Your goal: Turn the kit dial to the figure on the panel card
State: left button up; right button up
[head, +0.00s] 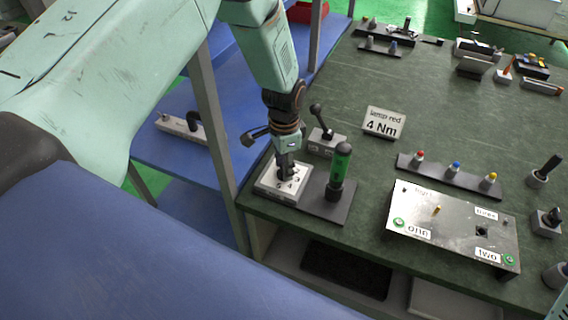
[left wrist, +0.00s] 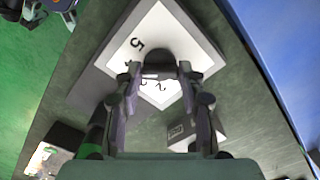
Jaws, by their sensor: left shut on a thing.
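The kit dial (head: 272,190) is a white square plate with black figures at the table's front left corner. In the left wrist view the dial plate (left wrist: 172,25) shows a 5, a 2 and other partly hidden figures. Its dark knob (left wrist: 158,60) is between my left fingers. My left gripper (head: 286,172) points down onto the dial and is shut on the knob; it also shows in the left wrist view (left wrist: 158,78). Which figure the knob points at cannot be told. The panel card (head: 384,123) reads "lamp red 4 Nm".
A green-handled tool (head: 340,165) stands upright just right of the dial. A small block with a black lever (head: 322,138) is behind it. A metal panel (head: 452,222) and a rack with red, blue and yellow pegs (head: 450,175) are further right. The table's middle is clear.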

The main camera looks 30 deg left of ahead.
pick_arm(q)
jog(key=shift+w+r, duration=0.1)
jog(key=shift+w, duration=0.1)
jog(key=o, duration=0.8)
jog(key=shift+c, duration=0.2)
jog(key=o, duration=0.4)
jog(key=shift+s, duration=0.1)
notch_tip(320, 180, up, 12)
